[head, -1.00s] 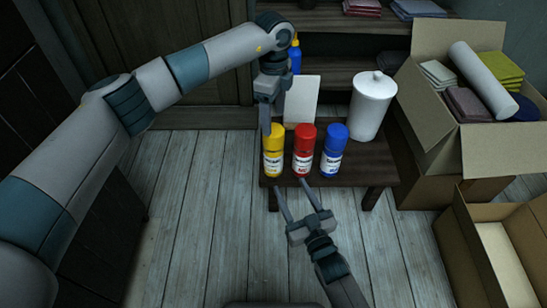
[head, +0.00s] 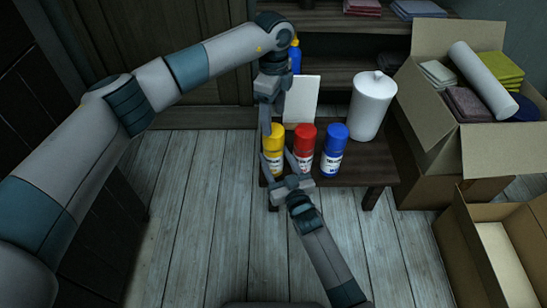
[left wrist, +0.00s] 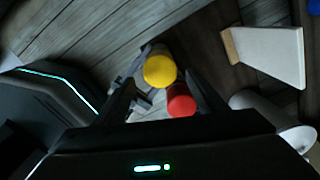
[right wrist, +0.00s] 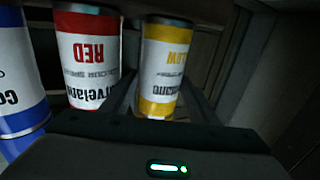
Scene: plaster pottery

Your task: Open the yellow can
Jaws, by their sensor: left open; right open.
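The yellow can (head: 274,139) stands upright at the left of the small dark table, beside the red can (head: 304,137) and the blue can (head: 335,152). My left gripper (head: 270,118) is open and points down above the yellow can. In the left wrist view the round yellow cap (left wrist: 160,70) shows beyond its spread fingers. My right gripper (head: 279,157) is open in front of the yellow can and partly hides its lower body. In the right wrist view the yellow can's label (right wrist: 162,70) lies ahead between the fingers; contact cannot be told.
The red can is close to the right of the yellow one. A white panel (head: 303,98) and a white lidded jar (head: 371,106) stand behind on the table (head: 370,172). Cardboard boxes (head: 440,125) are at the right. The wooden floor in front is clear.

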